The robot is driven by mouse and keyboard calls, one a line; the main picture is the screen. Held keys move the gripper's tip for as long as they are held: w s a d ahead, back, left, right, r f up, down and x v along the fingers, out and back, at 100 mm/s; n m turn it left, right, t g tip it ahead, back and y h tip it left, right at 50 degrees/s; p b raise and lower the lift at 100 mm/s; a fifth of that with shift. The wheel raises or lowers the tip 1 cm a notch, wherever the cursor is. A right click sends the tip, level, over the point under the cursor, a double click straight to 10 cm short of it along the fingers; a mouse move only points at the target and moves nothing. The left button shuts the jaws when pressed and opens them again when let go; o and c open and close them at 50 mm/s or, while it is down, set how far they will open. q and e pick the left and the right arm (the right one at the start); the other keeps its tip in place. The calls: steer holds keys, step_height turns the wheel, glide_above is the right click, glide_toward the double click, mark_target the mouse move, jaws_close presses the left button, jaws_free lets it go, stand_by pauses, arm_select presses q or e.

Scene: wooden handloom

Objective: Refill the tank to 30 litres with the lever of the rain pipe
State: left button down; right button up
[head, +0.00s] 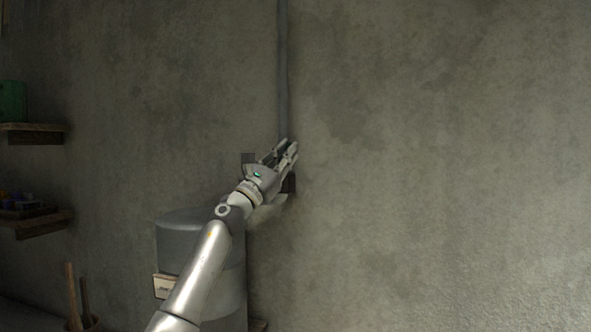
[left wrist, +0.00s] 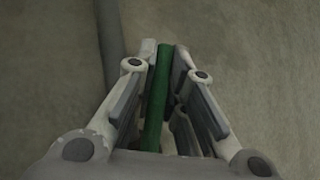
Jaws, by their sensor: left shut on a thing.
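The rain pipe (head: 283,70) runs straight down the concrete wall, and it also shows at the upper left of the left wrist view (left wrist: 110,45). A green lever (left wrist: 157,100) stands between the fingers of my left gripper (left wrist: 160,55), which is shut on it. In the head view my left gripper (head: 287,152) is at the lower end of the pipe and hides the lever. The grey cylindrical tank (head: 185,245) stands below, partly covered by my left arm. Its water level cannot be seen. My right gripper is not in view.
A small pale label (head: 163,286) is on the tank's front, too small to read. Two wooden shelves (head: 30,127) are on the wall at the left, with a green container (head: 12,101) on the upper one. The wall at the right is bare.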

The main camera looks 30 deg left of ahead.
arm_select(q)
steer(key=n+y, duration=0.1)
steer(key=a+n+t+y, duration=0.1)
steer(key=n+y, duration=0.1)
steer(key=n, duration=0.1)
steer(key=shift+s+a+b, duration=0.15)
steer(key=shift+a+b, duration=0.1)
steer(key=shift+b, duration=0.15)
steer(key=n+y, duration=0.1)
steer(key=a+n+y, duration=0.1)
steer(key=n+y, duration=0.1)
steer(key=shift+s+r+t, duration=0.1)
steer(key=shift+s+t, duration=0.05)
steer(key=shift+t, duration=0.25)
steer(key=shift+n+y+b, duration=0.3)
steer(key=shift+n, duration=0.1)
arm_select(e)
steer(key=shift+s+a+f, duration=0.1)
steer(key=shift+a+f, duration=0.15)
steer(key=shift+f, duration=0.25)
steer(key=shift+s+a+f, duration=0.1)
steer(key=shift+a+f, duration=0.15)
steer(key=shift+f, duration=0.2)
arm_select(q)
steer(key=shift+a, duration=0.15)
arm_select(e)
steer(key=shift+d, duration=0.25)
